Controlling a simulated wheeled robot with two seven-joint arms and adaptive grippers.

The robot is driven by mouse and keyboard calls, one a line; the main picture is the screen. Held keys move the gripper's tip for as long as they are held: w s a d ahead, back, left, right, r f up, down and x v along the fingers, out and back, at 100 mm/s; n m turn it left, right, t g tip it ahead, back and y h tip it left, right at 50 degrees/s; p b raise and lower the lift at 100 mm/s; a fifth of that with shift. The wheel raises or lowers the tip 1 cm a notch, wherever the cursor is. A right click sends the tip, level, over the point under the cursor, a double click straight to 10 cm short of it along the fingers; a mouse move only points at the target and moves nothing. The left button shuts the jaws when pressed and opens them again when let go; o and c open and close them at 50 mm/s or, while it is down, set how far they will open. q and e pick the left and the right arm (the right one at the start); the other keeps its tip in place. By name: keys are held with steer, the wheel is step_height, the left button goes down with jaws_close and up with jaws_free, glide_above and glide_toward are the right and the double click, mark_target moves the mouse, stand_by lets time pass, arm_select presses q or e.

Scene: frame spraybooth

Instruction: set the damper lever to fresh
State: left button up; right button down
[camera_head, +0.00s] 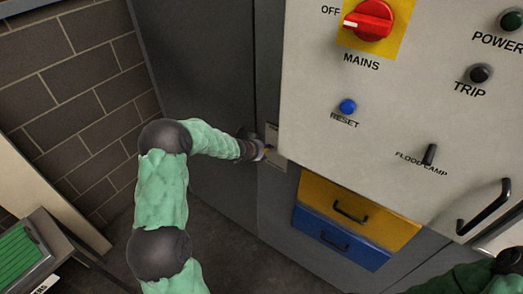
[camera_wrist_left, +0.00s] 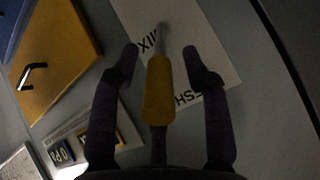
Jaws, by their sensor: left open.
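The damper lever shows in the left wrist view as a yellow grip (camera_wrist_left: 158,92) on a thin metal rod. It lies over a pale label plate (camera_wrist_left: 208,45) with "MIX" partly readable and the end of "FRESH" near the right finger. My left gripper (camera_wrist_left: 163,62) is open, with one finger on each side of the lever; I cannot tell whether either touches it. In the head view my left gripper (camera_head: 258,151) is at the pale plate (camera_head: 275,148) beside the control panel and hides most of the lever. My right gripper is not in view.
The control panel (camera_head: 390,110) carries a red mains switch (camera_head: 369,20), a blue reset button (camera_head: 347,106) and a black handle (camera_head: 484,207). Below it are a yellow drawer (camera_head: 372,213) and a blue drawer (camera_head: 335,238). A brick wall (camera_head: 75,90) stands at left.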

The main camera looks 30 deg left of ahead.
arm_select(q)
steer(key=v, duration=1.2)
steer(key=s+d+f+n+g+h+b, duration=0.1)
steer(key=d+f+b, duration=0.4)
steer(key=f, duration=0.5)
steer(key=s+d+f+n+g+h+b, duration=0.15)
steer(key=d+f+b, duration=0.35)
steer(key=f, duration=0.5)
steer(key=s+d+f+n+g+b, duration=0.1)
steer(key=s+d+f+g+b, duration=0.1)
steer(key=s+d+f+b, duration=0.3)
steer(key=s+d+f+n+g+b, duration=0.1)
steer(key=s+d+f+b, duration=0.4)
steer(key=f, duration=1.3)
steer(key=s+d+f+n+g+b, duration=0.1)
steer(key=s+d+f+g+b, duration=0.3)
steer(key=s+d+f, duration=0.5)
steer(key=s+f+b, duration=0.2)
steer(key=s+f, duration=0.1)
steer(key=s, duration=0.2)
steer(key=shift+s+d+h, duration=0.15)
steer(key=shift+s+h, duration=0.15)
steer(key=shift+h, duration=0.05)
